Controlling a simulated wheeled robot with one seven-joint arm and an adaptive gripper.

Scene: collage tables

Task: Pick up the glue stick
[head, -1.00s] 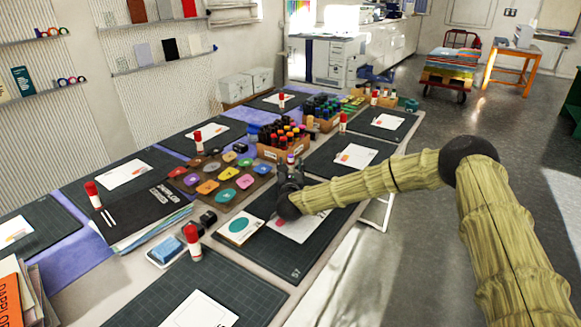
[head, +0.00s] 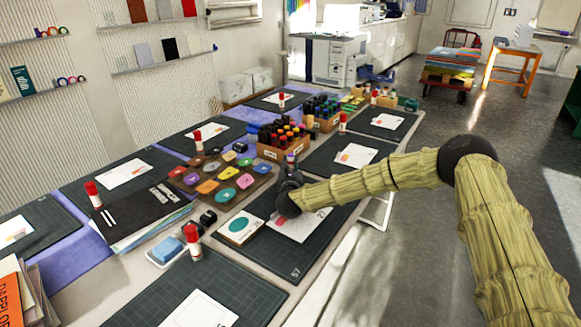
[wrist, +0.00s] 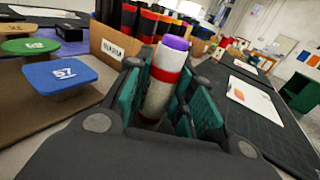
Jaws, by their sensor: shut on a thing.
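The glue stick (wrist: 164,85) stands upright between my fingers in the wrist view. It has a pale body, a red band and a purple top. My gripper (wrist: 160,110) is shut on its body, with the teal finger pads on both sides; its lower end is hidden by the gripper. In the head view my gripper (head: 290,178) is over the far left edge of the near middle cutting mat (head: 280,255), and only the top of the stick shows above it. I cannot tell whether its base touches the table.
A cardboard box of bottles (head: 282,150) stands just behind my gripper. A brown board with coloured pads (head: 222,182) lies to its left. Several other red-capped glue sticks stand around the tables, one near the front (head: 193,242). A teal-dot card (head: 240,228) lies nearby.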

